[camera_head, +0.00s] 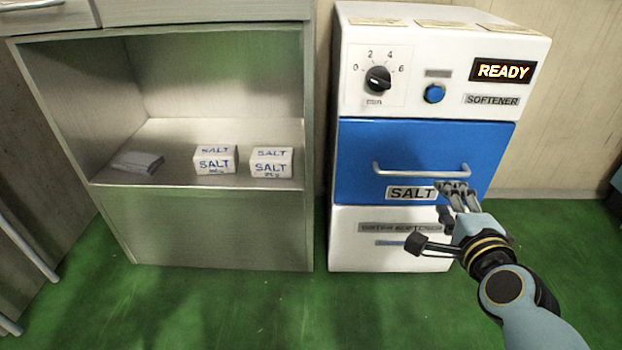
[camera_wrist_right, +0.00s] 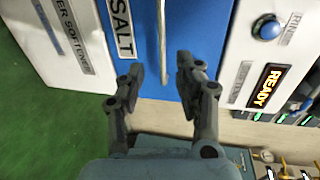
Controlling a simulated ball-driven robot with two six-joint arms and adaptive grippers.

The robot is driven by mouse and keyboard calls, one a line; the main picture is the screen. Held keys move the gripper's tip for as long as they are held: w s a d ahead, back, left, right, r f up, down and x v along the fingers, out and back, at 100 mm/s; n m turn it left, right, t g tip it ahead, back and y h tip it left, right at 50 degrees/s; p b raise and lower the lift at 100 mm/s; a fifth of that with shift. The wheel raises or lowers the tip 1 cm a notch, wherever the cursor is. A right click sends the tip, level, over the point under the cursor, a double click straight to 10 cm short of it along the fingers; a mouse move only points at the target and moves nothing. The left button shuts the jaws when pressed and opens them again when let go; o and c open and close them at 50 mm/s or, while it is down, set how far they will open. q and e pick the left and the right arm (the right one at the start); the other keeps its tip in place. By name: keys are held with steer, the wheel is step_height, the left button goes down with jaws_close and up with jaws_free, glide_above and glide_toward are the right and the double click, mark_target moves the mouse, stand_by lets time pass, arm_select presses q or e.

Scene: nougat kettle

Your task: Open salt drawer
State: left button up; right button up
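The salt drawer (camera_head: 440,148) is the blue front of the white softener machine, and it looks shut. Its metal bar handle (camera_head: 421,171) runs across its lower half, above a SALT label (camera_head: 411,193). My right gripper (camera_head: 440,213) is in front of the drawer's lower right, below the handle's right end. In the right wrist view the drawer (camera_wrist_right: 195,25) and handle (camera_wrist_right: 162,45) lie ahead of my right gripper (camera_wrist_right: 161,68). Its two fingers are apart, with the handle lined up with the gap between them. Nothing is held. My left gripper is not in view.
Two white salt blocks (camera_head: 214,160) (camera_head: 271,163) and a grey folded item (camera_head: 137,161) rest on the open cabinet's shelf (camera_head: 180,182) at left. The machine's top panel has a dial (camera_head: 378,80), a blue button (camera_head: 434,93) and a READY display (camera_head: 503,71). Green floor (camera_head: 230,305) in front is clear.

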mark_target(429, 174)
steer(key=x, duration=1)
steer(key=shift+w+r, duration=0.15)
steer(key=shift+w, duration=0.15)
steer(key=shift+c, duration=0.2)
jaws_close()
